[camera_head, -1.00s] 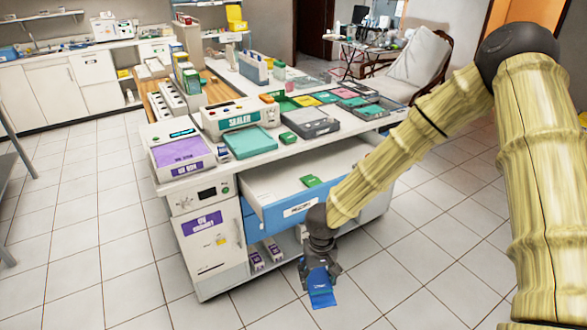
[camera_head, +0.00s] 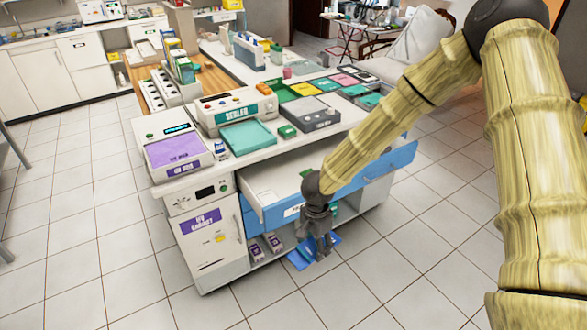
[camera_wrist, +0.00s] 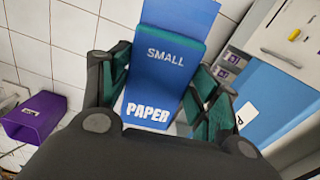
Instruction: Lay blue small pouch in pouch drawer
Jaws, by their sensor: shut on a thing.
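The blue small pouch (camera_wrist: 163,75) is between my gripper's fingers in the wrist view, with "SMALL" and "PAPER" printed on it. In the head view the pouch (camera_head: 302,258) shows as blue parts on both sides of my gripper (camera_head: 318,250), low in front of the cart. My gripper is shut on it. The pouch drawer (camera_head: 268,187) is pulled open, white inside with a blue front. My gripper and the pouch are outside the drawer and below its front's top edge. A green packet (camera_head: 306,173) lies in the drawer, partly hidden by my arm.
The cart top holds a purple-topped UV box (camera_head: 173,150), a sealer (camera_head: 236,107), a teal tray (camera_head: 247,136) and several coloured packs. Small boxes (camera_head: 272,242) stand on the lower shelf. The drawer's left part looks bare. Floor left of the cart is clear.

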